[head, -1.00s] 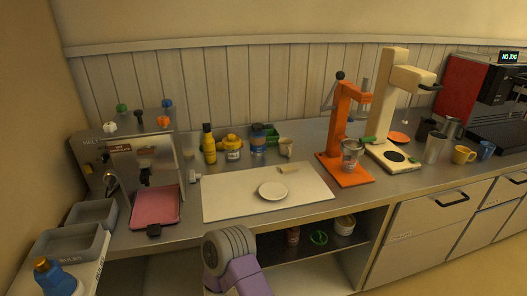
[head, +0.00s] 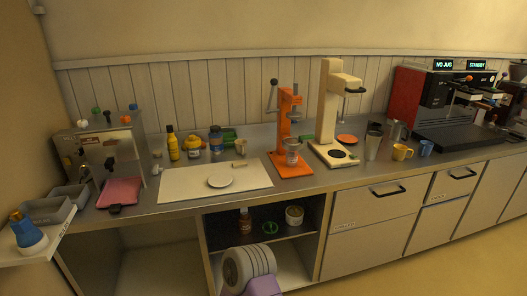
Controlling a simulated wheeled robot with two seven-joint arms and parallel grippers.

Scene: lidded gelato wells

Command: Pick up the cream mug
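Only a rounded grey and purple link of one of my arms shows at the bottom middle, below the counter front. Neither gripper is in view, and nothing of mine touches the mug.
On the board lie a white plate (head: 221,181) and a small beige piece (head: 240,164). A yellow bottle (head: 172,143) stands left of the jars. The orange press (head: 290,135) and cream stand machine (head: 331,110) rise to the right.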

